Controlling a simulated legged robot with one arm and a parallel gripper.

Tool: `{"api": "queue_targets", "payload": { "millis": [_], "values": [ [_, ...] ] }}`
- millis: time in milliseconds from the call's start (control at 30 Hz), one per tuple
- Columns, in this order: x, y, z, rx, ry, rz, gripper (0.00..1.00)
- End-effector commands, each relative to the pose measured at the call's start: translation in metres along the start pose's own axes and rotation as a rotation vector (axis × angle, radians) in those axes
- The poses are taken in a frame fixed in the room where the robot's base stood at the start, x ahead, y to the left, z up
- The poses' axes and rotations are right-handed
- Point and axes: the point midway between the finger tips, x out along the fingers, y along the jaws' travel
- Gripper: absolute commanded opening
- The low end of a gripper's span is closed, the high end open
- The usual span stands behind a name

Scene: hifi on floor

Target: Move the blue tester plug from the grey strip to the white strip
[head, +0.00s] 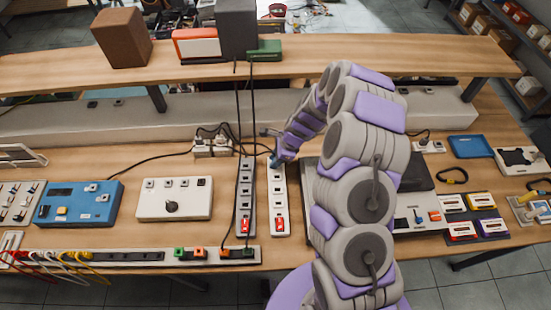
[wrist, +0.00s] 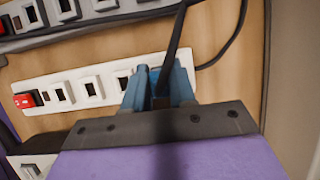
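The white strip (head: 279,205) lies lengthwise on the bench, with a red switch at its near end. It also shows in the wrist view (wrist: 60,107), with several sockets. The grey strip (head: 246,195) lies parallel on its left and runs along the top of the wrist view (wrist: 105,22). My gripper (head: 275,157) is low over the far end of the white strip. The blue tester plug (wrist: 180,85) appears at that end, directly in front of my gripper, with a black cable above it. The finger contact and the plug's seating are hidden.
Black cables hang from the shelf (head: 400,60) past the strips. A white box with a knob (head: 174,199) and a blue box (head: 78,204) stand at left. A small white outlet block (head: 212,147) sits behind. Dark equipment and coloured modules (head: 470,215) fill the right.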

Motion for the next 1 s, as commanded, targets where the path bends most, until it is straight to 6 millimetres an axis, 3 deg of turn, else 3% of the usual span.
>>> {"api": "queue_targets", "payload": {
  "millis": [333,667,867,1000],
  "values": [
    [0.000,0.000,0.000,0.000,0.000,0.000,0.55],
    [-0.006,-0.001,0.000,-0.001,0.000,-0.002,0.55],
    [-0.037,-0.001,0.000,0.000,0.001,-0.004,0.55],
    [-0.070,-0.002,0.000,0.000,0.001,-0.005,0.55]
  ]
}}
